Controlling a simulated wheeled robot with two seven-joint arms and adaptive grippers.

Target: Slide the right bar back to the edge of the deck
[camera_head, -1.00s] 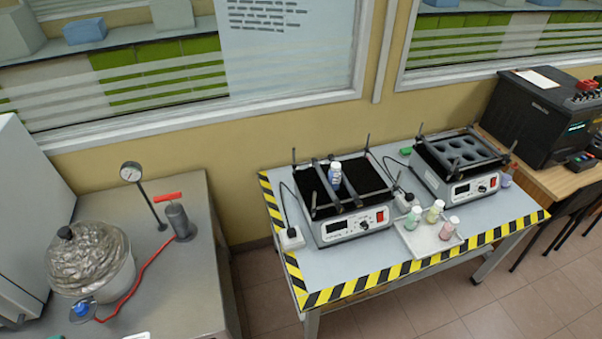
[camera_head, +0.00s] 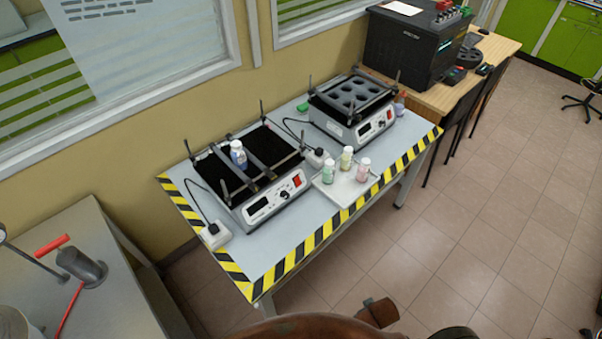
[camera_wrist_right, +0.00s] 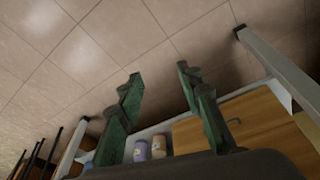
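The left shaker (camera_head: 272,203) has a black deck with two grey bars across it. The right bar (camera_head: 263,164) lies near the middle of the deck, with bare black deck to its right. The left bar (camera_head: 241,181) is close beside it. A white-capped blue bottle (camera_head: 238,155) stands upright by the far part of the bars; whether it touches them I cannot tell. My right gripper (camera_wrist_right: 160,80) is open in the right wrist view, its green fingers apart with floor between them, away from the bars. My left gripper is not in view.
A second shaker (camera_head: 350,132) with a holed rack stands at the back right. A white tray (camera_head: 345,190) with small bottles lies between the shakers' fronts. Striped tape marks the table edge (camera_head: 300,251). A grey bench (camera_head: 95,270) stands left; floor is open in front and right.

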